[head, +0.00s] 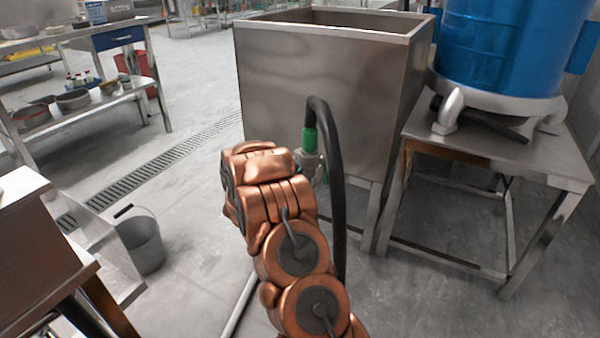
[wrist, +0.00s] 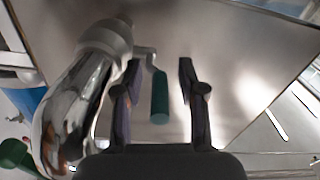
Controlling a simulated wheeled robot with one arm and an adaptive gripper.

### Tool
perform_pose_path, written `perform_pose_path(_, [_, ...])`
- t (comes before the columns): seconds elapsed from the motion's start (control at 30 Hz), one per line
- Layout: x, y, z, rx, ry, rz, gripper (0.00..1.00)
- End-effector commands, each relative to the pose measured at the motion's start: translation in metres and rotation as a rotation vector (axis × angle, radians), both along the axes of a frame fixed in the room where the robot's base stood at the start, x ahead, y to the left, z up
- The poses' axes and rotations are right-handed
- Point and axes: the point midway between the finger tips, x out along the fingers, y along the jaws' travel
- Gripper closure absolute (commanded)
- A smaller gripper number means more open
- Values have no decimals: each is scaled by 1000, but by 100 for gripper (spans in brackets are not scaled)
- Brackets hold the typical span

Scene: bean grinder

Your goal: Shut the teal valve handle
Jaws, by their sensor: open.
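The teal valve handle (wrist: 160,97) shows in the wrist view as a rounded teal bar on a grey metal stem. It lies between the two dark fingers of my gripper (wrist: 160,66), which stand apart on either side of it. I see a gap between the handle and each finger. The shiny metal valve pipe (wrist: 72,95) curves down on the left. In the head view the valve body (head: 308,162) shows below a green collar (head: 309,140), in front of the steel tank. My copper-coloured arm hides my fingers and most of the handle there.
The steel tank (head: 310,80) stands right behind the valve. A black hose (head: 337,200) arches down beside my arm. A blue drum (head: 510,45) sits on a metal table (head: 490,160) at right. A grey bucket (head: 142,245) stands at left. The floor between has free room.

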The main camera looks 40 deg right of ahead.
Motion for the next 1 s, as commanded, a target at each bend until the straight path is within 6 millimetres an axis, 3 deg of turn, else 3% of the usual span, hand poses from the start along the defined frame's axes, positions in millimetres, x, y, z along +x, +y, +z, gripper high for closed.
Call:
perform_pose_path(0.1, [0, 0, 0, 0, 0, 0, 60])
perform_pose_path(0.5, [0, 0, 0, 1, 0, 0, 100])
perform_pose_path(1.0, [0, 0, 0, 1, 0, 0, 100])
